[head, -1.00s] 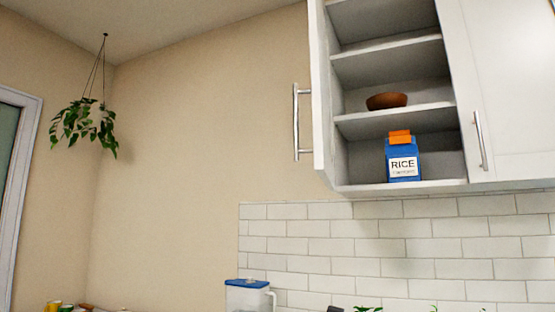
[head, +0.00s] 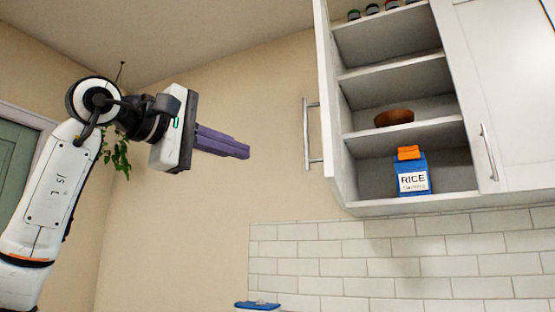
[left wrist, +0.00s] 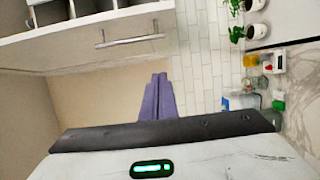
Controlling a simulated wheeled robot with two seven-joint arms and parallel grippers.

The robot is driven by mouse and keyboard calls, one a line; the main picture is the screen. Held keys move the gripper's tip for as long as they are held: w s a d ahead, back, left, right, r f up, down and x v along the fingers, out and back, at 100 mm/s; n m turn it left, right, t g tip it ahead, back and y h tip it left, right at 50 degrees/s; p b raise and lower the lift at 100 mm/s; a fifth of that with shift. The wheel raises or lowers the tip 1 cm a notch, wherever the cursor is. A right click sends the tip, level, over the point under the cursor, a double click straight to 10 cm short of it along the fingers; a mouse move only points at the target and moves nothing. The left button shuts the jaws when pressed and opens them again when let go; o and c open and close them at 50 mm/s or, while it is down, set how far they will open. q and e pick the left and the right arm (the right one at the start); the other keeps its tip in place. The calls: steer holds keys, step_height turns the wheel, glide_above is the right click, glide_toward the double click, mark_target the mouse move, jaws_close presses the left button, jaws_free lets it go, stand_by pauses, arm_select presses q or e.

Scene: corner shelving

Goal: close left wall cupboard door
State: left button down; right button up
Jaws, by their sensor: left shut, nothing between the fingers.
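The left wall cupboard door (head: 325,110) stands open, swung out at the left of the cupboard and seen nearly edge-on in the head view. Its vertical bar handle (head: 307,133) is on the side facing left. The left wrist view shows a white panel (left wrist: 70,48) with a bar handle (left wrist: 130,42), which appears to be this door. My left gripper (head: 246,152) has its purple fingers shut and empty, pointing right toward the door. In the head view a gap of wall shows between fingertips and handle. The fingers also show in the left wrist view (left wrist: 160,80). My right gripper is out of view.
The open cupboard's shelves hold a brown bowl (head: 394,117), a blue rice carton (head: 411,172) and several jars at the top. A closed door (head: 510,90) adjoins on the right. A hanging plant (head: 118,155) is partly behind my left arm. A blue-lidded container (head: 258,305) stands below.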

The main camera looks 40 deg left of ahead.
arm_select(q)
steer(key=w+d+p, duration=0.1)
steer(key=w+d, duration=0.3)
steer(key=w, duration=0.6)
steer(key=shift+w+d, duration=0.25)
steer(key=shift+w, duration=0.05)
steer(key=shift+d, duration=0.1)
